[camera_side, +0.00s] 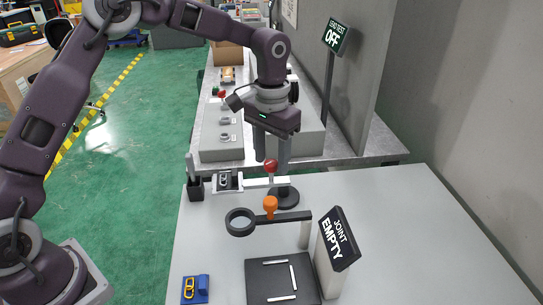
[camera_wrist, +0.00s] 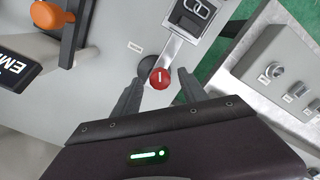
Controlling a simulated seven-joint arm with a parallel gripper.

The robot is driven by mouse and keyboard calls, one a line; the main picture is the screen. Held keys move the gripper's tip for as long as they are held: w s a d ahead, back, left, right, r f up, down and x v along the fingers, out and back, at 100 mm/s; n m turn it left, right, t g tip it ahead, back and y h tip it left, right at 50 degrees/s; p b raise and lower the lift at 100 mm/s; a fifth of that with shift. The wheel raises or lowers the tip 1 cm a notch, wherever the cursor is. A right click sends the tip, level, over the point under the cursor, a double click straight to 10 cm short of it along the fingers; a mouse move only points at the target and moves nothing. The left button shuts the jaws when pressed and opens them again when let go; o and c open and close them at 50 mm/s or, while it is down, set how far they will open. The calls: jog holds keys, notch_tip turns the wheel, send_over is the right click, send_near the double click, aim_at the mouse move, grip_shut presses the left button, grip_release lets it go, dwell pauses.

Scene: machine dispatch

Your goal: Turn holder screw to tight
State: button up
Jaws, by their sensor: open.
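A round red knob (camera_side: 271,166) sits on the arm of a small stand with a dark round base (camera_side: 284,196). In the wrist view the red knob (camera_wrist: 160,78) carries a short pale mark. My gripper (camera_side: 271,158) is open and points down at the knob. In the wrist view my gripper (camera_wrist: 161,76) has one finger on each side of the knob, with gaps visible. The stand's arm reaches to a metal holder (camera_side: 228,181) with a dark linked piece in it. An orange knob (camera_side: 270,204) is on the nearby ring bracket (camera_side: 240,222). Which knob is the holder screw is not labelled legibly.
A sign reading "JOINT EMPTY" (camera_side: 338,238) stands beside a dark tray (camera_side: 252,292) with white strips. A blue block with a yellow link (camera_side: 194,289) lies front left. A black cup (camera_side: 195,188) stands behind. A "LOAD TEST OFF" sign (camera_side: 336,36) is farther back. The table's right side is clear.

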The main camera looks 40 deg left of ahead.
aim_at(272, 162)
grip_shut()
jog(key=m, duration=0.4)
grip_release()
notch_tip(272, 162, up, 7)
jog(key=shift+r, duration=0.1)
dwell(0.5)
